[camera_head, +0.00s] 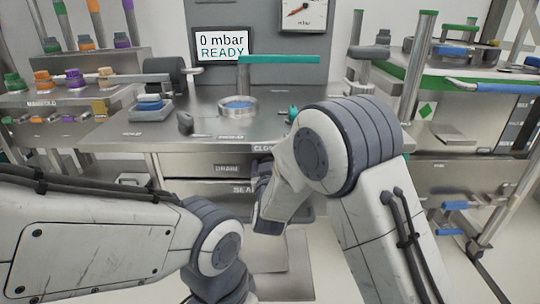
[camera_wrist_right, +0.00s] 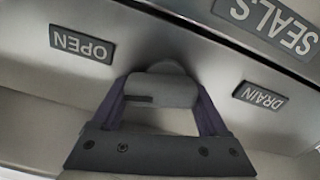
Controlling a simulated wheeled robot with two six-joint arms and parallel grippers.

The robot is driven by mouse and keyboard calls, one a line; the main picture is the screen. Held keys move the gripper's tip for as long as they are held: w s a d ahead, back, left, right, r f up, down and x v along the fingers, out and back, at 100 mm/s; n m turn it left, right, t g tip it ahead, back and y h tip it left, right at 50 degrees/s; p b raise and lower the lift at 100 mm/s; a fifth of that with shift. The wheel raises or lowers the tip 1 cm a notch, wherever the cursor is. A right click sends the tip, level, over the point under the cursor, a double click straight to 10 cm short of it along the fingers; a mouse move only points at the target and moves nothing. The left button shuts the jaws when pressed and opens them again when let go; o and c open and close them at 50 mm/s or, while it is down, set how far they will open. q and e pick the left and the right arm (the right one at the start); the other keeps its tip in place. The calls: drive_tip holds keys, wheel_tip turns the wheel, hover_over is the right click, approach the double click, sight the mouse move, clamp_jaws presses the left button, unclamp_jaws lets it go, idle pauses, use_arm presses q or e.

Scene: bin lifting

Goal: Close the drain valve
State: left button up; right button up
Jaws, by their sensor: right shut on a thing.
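The drain valve shows in the right wrist view as a grey, rounded handle (camera_wrist_right: 165,88) on the metal cabinet front, between an OPEN label (camera_wrist_right: 82,44) and a DRAIN label (camera_wrist_right: 261,96). My right gripper (camera_wrist_right: 163,97) is shut on this handle, with one finger on each side of it. In the head view my right gripper (camera_head: 262,172) is at the cabinet front, below the CLOSE lettering, largely hidden by my own arm, and the valve is hidden there. My left arm crosses the lower left of the head view. Its gripper is not in view.
The bench top (camera_head: 205,125) above carries a round metal ring (camera_head: 238,107) and a teal-handled lever (camera_head: 280,60). A screen (camera_head: 222,45) reads 0 mbar READY.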

drive_tip(key=n+p, duration=0.1)
drive_tip(key=n, duration=0.1)
drive_tip(key=n+p, duration=0.1)
drive_tip(key=shift+a+r+n, duration=0.15)
drive_tip(key=shift+a+n, duration=0.05)
drive_tip(key=shift+n, duration=0.2)
drive_tip(key=n+p, duration=0.3)
drive_tip(key=n, duration=0.1)
drive_tip(key=shift+a+p, duration=0.2)
drive_tip(key=shift+p, duration=0.15)
drive_tip(key=n+p, duration=0.1)
drive_tip(key=n, duration=0.1)
drive_tip(key=n+p, duration=0.2)
drive_tip(key=n, duration=0.1)
drive_tip(key=shift+a+f, duration=0.15)
drive_tip(key=shift+f, duration=0.25)
drive_tip(key=shift+f+n+p, duration=0.15)
drive_tip(key=shift+n+p, duration=0.3)
drive_tip(key=shift+n, duration=0.65)
drive_tip(key=o, duration=1.2)
drive_tip(key=shift+o, duration=0.2)
drive_tip(key=shift+s, duration=0.1)
